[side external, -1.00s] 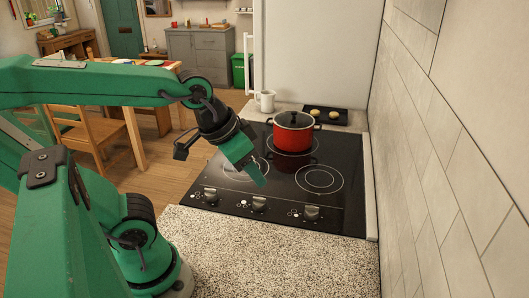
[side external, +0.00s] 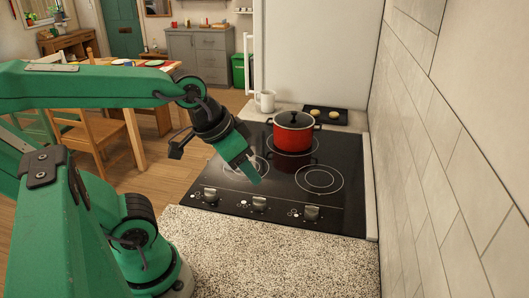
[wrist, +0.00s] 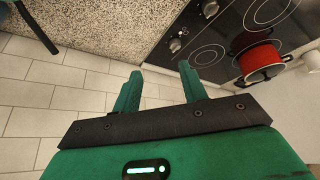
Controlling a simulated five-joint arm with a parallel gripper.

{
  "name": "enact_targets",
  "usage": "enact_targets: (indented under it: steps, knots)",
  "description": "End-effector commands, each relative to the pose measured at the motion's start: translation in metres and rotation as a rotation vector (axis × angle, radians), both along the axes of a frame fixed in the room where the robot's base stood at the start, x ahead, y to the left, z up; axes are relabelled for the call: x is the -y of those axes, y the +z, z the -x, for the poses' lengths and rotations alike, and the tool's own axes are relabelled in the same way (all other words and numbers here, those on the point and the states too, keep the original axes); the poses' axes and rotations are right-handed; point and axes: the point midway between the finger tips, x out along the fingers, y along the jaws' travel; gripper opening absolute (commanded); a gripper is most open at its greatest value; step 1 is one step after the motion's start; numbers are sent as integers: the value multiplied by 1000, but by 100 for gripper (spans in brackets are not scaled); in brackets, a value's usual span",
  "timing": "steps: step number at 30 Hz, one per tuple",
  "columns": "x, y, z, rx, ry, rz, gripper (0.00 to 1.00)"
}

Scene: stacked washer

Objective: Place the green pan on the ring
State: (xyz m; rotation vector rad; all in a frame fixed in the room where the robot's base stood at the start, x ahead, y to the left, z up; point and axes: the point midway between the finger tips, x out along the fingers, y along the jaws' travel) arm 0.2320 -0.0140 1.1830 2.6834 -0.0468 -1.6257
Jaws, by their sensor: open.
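No green pan can be made out for certain. At the top left of the wrist view is a dark bar with a green edge (wrist: 38,28), cut off by the frame; I cannot tell whether it is part of a pan or of my arm. The black hob (side external: 275,205) shows bare rings at the front left (side external: 262,168) and front right (side external: 319,179). My gripper (side external: 256,181) is above the front left ring, partly hiding it. In the wrist view its fingers (wrist: 162,82) are apart with nothing between them.
A red pot with a lid (side external: 292,133) stands on the rear ring. Behind are a white mug (side external: 265,101) and a black tray (side external: 326,113) with pale round items. A tiled wall (side external: 435,160) borders the right. The speckled counter (side external: 275,255) in front is bare where visible.

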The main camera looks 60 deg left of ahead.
Motion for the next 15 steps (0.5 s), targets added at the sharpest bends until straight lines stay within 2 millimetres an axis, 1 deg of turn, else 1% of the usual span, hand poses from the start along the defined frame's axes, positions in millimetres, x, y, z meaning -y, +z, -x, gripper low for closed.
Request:
enact_targets:
  steps: [5, 8, 12, 15]
  knots:
    - [31, -13, -13, -30, -54, 31, 42]
    - [54, -23, -19, -49, -87, 52, 42]
    - [89, -38, -23, -78, -133, 77, 42]
    - [116, -50, -22, -102, -166, 93, 42]
